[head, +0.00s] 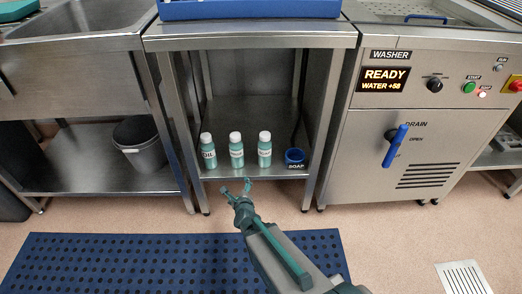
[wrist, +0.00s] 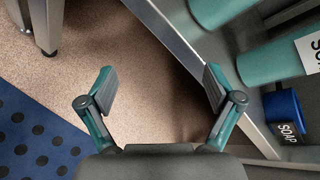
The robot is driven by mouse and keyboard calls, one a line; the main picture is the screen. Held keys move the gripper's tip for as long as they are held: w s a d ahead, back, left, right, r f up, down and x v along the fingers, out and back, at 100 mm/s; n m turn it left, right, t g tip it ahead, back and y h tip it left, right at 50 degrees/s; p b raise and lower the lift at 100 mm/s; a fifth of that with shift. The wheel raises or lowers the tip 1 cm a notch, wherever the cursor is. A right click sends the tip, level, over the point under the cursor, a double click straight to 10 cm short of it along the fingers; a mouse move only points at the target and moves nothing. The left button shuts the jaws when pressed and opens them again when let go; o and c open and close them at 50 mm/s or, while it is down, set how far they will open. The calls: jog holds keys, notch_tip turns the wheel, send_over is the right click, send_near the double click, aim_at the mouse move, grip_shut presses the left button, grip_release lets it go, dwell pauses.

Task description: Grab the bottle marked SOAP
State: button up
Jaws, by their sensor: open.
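Three green bottles with white caps stand upright in a row on the lower shelf. The left one (head: 208,152) reads OIL. The label of the middle one (head: 236,152) is too small to read. The right bottle (head: 265,150) is nearest the blue holder; in the wrist view this bottle (wrist: 273,64) shows a label starting "SO", cut off by the frame edge. The round blue holder (head: 295,157) is marked SOAP, and it also shows in the wrist view (wrist: 284,112). My gripper (head: 236,188) is open and empty in front of the shelf, apart from the bottles; its fingers (wrist: 160,82) are spread.
The steel shelf (head: 250,182) has a front edge and legs beside the bottles. A blue tray (head: 250,10) sits on top. The washer (head: 420,150) stands right, a grey bucket (head: 140,145) left. A blue mat (head: 120,262) lies on the floor.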

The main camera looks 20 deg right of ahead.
aim_at(263, 159)
jog(key=d+r+m+h+b, duration=0.1)
jog(key=d+r+m+h, duration=0.1)
jog(key=d+m, duration=0.1)
jog(key=d+r+m+h+b, duration=0.1)
jog(key=d+r+m+h, duration=0.2)
jog(key=m, duration=0.3)
jog(key=d+r+m+t+h+b, duration=0.1)
jog(key=d+r+m+h, duration=0.2)
jog(key=d+m, duration=0.1)
jog(key=shift+s+m+b, duration=0.1)
jog(key=shift+m+b, duration=0.2)
jog(key=shift+b, duration=0.05)
jog(key=shift+r+x, duration=0.2)
jog(key=shift+x, duration=1.3)
jog(key=b+x, duration=0.2)
jog(key=x, duration=0.2)
jog(key=shift+w+f, duration=0.2)
jog(key=shift+w, duration=0.1)
jog(key=shift+w+d+r, duration=0.1)
jog(key=shift+w+d, duration=0.15)
jog(key=shift+w, duration=0.1)
jog(key=c, duration=1.6)
